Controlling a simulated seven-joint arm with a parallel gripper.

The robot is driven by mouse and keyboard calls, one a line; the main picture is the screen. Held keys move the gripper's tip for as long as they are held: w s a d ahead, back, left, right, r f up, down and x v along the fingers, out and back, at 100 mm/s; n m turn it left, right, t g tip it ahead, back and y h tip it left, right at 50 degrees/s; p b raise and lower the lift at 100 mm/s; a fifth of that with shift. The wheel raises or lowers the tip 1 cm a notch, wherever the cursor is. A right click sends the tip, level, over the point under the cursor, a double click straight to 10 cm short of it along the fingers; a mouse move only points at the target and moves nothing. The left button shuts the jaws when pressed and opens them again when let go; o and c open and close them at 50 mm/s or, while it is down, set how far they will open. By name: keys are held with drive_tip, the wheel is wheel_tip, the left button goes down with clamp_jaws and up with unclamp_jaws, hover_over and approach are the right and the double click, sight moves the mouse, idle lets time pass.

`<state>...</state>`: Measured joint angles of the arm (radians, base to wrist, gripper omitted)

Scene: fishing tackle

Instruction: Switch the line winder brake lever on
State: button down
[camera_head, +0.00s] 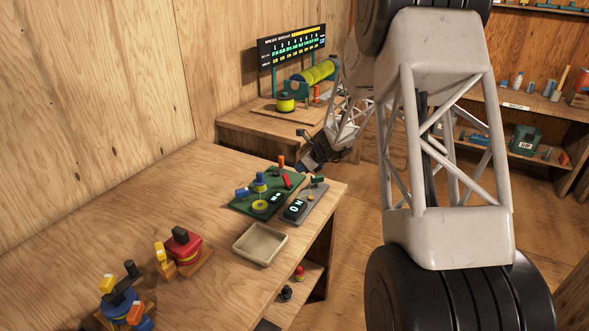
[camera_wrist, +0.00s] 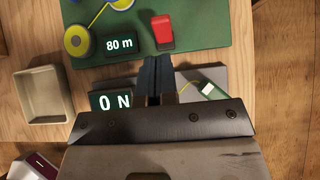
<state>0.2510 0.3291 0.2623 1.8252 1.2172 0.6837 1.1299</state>
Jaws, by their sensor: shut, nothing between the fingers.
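The line winder stands on a green board (camera_head: 241,207) on the wooden bench, with a yellow spool (camera_wrist: 78,41) and a small display reading "80 m" (camera_wrist: 119,45). A red lever (camera_head: 287,182) rises at the board's right side; it also shows in the wrist view (camera_wrist: 162,31). Beside the board lies a grey plate (camera_wrist: 216,77) with a lit display reading "ON" (camera_wrist: 110,101) and a white-and-green piece (camera_wrist: 208,90). My gripper (camera_head: 305,168) is shut and empty. In the wrist view its fingertips (camera_wrist: 155,62) point toward the red lever, overlapping the grey plate. Contact cannot be told.
An empty beige tray (camera_head: 260,243) sits in front of the board. Red and yellow reel-like devices (camera_head: 183,247) stand nearer on the bench. Another bench behind carries a spool (camera_head: 285,103) and a chart board (camera_head: 291,46). Shelves (camera_head: 520,103) stand at right.

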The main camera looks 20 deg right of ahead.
wheel_tip(320, 180, up, 9)
drive_tip(key=s+d, duration=0.2)
drive_tip(key=shift+s+d, duration=0.25)
drive_tip(key=shift+f, duration=0.1)
drive_tip(key=shift+s+a, duration=0.1)
drive_tip(key=s+a+r+n+g+h, duration=0.1)
drive_tip(key=s+a+r+n, duration=0.35)
drive_tip(key=s, duration=0.45)
drive_tip(key=s+a+r+n+g, duration=0.1)
drive_tip(key=s+a+r+n, duration=0.3)
drive_tip(key=s, duration=0.4)
drive_tip(key=s+a+r+n+g+h, duration=0.1)
drive_tip(key=s+a+r+n, duration=0.3)
drive_tip(key=s, duration=0.5)
drive_tip(key=s+n+h, duration=0.4)
drive_tip(key=s+n, duration=1)
drive_tip(key=s, duration=1.2)
drive_tip(key=shift+s+a+f+g, duration=0.2)
drive_tip(key=shift+s+f+g, duration=0.1)
drive_tip(key=shift+s+f, duration=0.1)
